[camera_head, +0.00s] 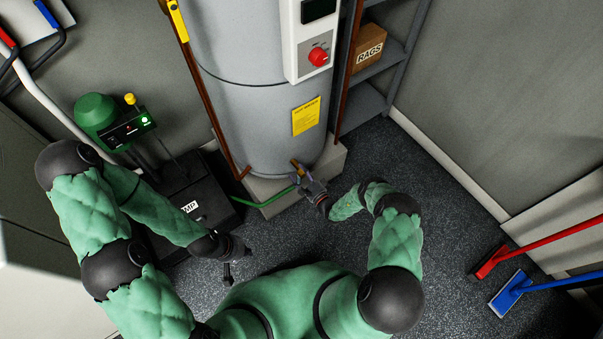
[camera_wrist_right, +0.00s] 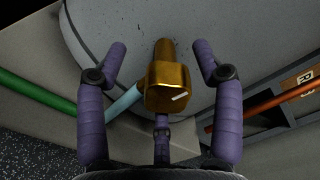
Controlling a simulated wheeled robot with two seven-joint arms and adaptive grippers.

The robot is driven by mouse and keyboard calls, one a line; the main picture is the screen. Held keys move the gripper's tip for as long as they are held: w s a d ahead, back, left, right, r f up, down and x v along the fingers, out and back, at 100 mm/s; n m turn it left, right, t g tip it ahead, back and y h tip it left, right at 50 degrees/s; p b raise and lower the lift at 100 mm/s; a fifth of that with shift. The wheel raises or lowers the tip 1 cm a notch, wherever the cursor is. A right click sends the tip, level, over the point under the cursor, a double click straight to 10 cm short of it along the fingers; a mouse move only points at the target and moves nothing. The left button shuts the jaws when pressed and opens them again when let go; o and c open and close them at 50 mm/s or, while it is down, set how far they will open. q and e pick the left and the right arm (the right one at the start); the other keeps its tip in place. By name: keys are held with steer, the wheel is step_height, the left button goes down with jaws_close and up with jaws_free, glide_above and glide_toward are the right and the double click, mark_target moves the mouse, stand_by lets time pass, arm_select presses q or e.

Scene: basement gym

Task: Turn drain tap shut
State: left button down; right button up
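The drain tap is a brass fitting low on the front of the grey water heater (camera_head: 245,120). In the right wrist view the tap (camera_wrist_right: 168,88) sits between my fingers, with a light slanted mark on its face. A pale blue piece and a green hose (camera_wrist_right: 35,95) run off to its left. My right gripper (camera_wrist_right: 162,65) is open around the tap, its purple fingers apart on either side with gaps. In the head view my right gripper (camera_head: 300,178) is at the heater's base and partly hides the tap. My left gripper (camera_head: 228,275) hangs above the floor, away from the tap; its fingers are too small to judge.
A black sump box (camera_head: 185,225) and a green pump (camera_head: 97,113) stand left of the heater. Copper pipes run along the heater. A shelf with a RAGS box (camera_head: 369,47) is behind right. Red (camera_head: 489,262) and blue (camera_head: 510,293) brooms lie at right. The floor between is clear.

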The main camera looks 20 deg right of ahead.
steer(key=shift+d, duration=0.2)
steer(key=shift+s+d, duration=0.1)
steer(key=shift+s, duration=0.1)
steer(key=v, duration=1.1)
steer(key=shift+s, duration=0.25)
